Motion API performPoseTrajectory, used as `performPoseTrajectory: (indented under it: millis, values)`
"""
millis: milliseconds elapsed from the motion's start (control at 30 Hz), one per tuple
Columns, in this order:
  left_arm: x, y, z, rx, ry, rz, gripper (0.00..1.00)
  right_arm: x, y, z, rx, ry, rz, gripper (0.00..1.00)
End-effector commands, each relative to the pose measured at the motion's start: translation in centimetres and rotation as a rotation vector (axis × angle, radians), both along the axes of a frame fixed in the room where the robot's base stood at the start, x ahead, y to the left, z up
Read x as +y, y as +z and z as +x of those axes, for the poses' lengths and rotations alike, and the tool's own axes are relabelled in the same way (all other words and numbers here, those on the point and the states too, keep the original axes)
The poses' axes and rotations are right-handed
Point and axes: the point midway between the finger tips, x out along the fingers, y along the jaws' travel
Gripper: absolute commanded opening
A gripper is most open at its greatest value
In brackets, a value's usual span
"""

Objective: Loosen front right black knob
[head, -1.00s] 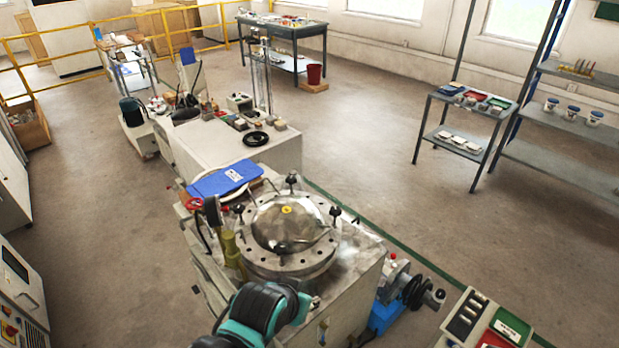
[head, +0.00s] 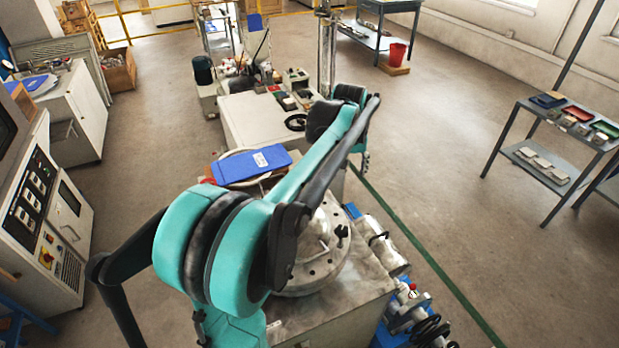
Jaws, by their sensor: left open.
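A round metal vessel (head: 325,272) with a bolted flange sits on the grey machine top, largely hidden behind my left arm. One black knob (head: 342,232) shows on the right part of its lid; the other knobs are hidden by the arm. My left arm reaches across and over the vessel. Its gripper (head: 365,160) is open, small and partly hidden, hanging at the far end of the forearm, beyond the vessel and apart from the knob. My right gripper is not in view.
A blue tray (head: 251,166) lies behind the vessel, near a white bench (head: 250,122). A motor with black pulleys (head: 425,325) stands at the front right. A control cabinet (head: 45,215) stands at left. The floor at right is clear up to a grey shelf cart (head: 555,160).

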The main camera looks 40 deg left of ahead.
Motion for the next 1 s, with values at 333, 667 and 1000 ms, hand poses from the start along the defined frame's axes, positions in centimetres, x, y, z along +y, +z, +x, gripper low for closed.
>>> performPoseTrajectory:
  millis: [333,667,1000]
  values:
    - [11.9,-5.9,6.7,0.141,0.286,-0.082,0.58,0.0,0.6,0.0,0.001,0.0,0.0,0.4]
    - [19.0,-12.1,7.7,0.229,0.462,-0.133,0.58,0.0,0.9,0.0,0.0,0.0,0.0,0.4]
    - [19.8,-16.2,7.7,0.239,0.484,-0.14,0.58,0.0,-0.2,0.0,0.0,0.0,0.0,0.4]
